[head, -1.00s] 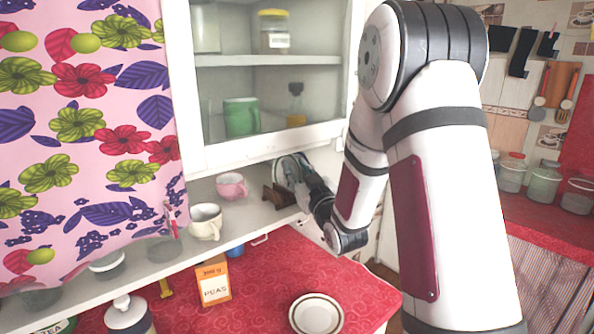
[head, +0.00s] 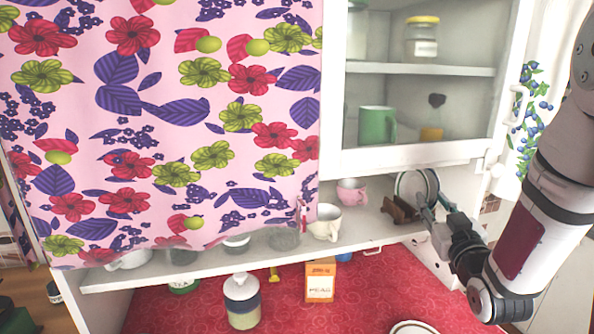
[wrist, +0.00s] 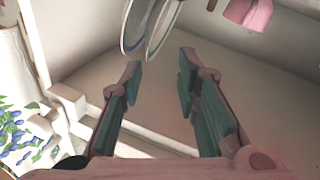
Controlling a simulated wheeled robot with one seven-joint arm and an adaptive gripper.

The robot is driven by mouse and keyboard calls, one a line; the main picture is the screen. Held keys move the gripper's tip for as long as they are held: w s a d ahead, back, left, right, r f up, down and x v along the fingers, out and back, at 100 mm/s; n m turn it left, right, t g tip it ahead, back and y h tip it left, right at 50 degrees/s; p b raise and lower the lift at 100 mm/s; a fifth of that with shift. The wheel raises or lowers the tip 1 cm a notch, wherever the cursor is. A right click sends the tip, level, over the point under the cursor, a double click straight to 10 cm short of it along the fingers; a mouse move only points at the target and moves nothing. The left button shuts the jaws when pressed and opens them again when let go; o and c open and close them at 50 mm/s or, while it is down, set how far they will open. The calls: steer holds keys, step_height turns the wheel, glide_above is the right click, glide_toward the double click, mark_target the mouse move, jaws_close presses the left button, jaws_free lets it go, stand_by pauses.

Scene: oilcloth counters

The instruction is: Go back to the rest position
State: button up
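My gripper (head: 436,208) is at the right end of the open shelf under the cabinet, close to the plates standing on edge. In the wrist view my gripper (wrist: 160,64) is open, its two green-padded fingers wide apart with nothing between them. Two upright plates (wrist: 163,32) are just beyond the fingertips and look clear of them. In the head view the plates (head: 408,187) stand in a brown wooden rack (head: 396,210), partly hidden by my gripper.
A pink cup (head: 351,192) and a cream mug (head: 325,224) stand left of the rack. The glass cabinet (head: 420,156) hangs above. On the red counter are an orange peas box (head: 320,282), a lidded jar (head: 242,303) and a plate (head: 412,328). A flowered curtain (head: 160,120) covers the left.

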steer(key=s+a+r+g, duration=0.1)
steer(key=s+a+g, duration=0.3)
steer(key=s, duration=0.5)
steer(key=s+a+m+g+y, duration=0.1)
steer(key=s+a+g, duration=0.4)
steer(key=s, duration=0.5)
steer(key=s+a+r+g, duration=0.1)
steer(key=s+a+g, duration=0.3)
steer(key=s, duration=0.5)
steer(key=shift+s+a+r+m+g+y, duration=0.3)
steer(key=shift+s+a+r+g, duration=0.1)
steer(key=shift+a, duration=0.55)
